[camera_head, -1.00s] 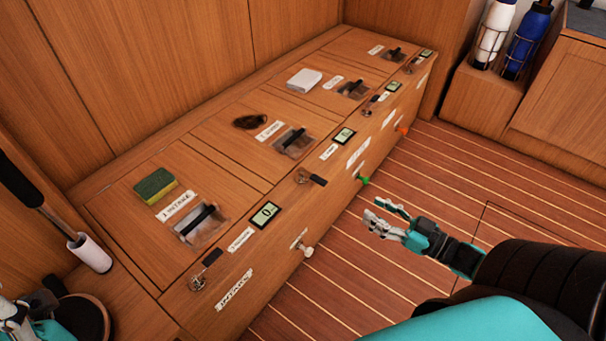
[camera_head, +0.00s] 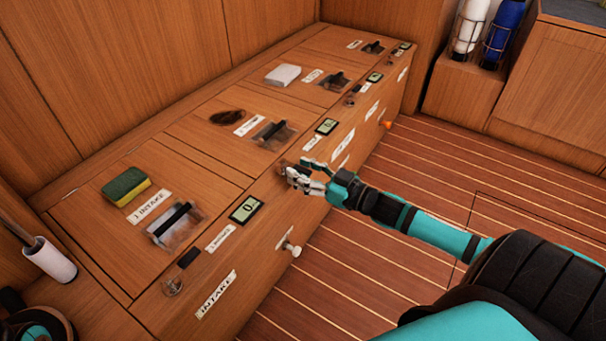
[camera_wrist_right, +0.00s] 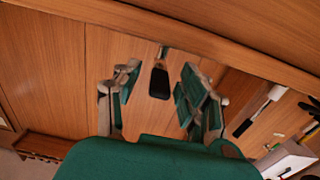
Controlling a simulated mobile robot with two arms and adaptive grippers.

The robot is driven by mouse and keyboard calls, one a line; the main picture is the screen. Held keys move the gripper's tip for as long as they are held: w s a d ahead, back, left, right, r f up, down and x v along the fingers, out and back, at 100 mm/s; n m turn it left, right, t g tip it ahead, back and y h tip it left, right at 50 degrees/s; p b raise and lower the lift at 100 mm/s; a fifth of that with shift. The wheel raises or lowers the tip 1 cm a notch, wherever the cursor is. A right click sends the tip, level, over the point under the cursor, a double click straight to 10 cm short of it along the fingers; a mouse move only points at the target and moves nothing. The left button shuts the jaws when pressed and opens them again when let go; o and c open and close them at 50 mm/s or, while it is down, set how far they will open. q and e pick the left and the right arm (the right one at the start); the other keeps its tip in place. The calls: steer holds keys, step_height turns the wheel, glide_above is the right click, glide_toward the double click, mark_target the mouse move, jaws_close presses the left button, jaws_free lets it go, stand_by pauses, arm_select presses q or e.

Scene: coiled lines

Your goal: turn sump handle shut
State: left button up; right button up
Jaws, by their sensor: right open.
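My right gripper (camera_head: 305,176) is open at the front top edge of the long wooden locker, by the second station from the near end. In the right wrist view, a black-gripped handle (camera_wrist_right: 159,82) on a small metal fitting shows between the two spread fingers (camera_wrist_right: 158,98), apart from both. In the head view the gripper hides most of this handle, and the label there is too small to read surely. The near station has a similar black handle (camera_head: 189,257) with a metal ring, beside a label reading intake (camera_head: 216,293). My left gripper is out of view.
The locker top (camera_head: 215,165) carries a green-yellow sponge (camera_head: 126,187), a dark brown coil (camera_head: 227,118) and a white folded cloth (camera_head: 283,75). The striped floor (camera_head: 440,175) is clear.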

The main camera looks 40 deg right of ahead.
steer(key=shift+w, duration=0.1)
jaws_close()
stand_by(0.4)
steer(key=shift+r, duration=0.1)
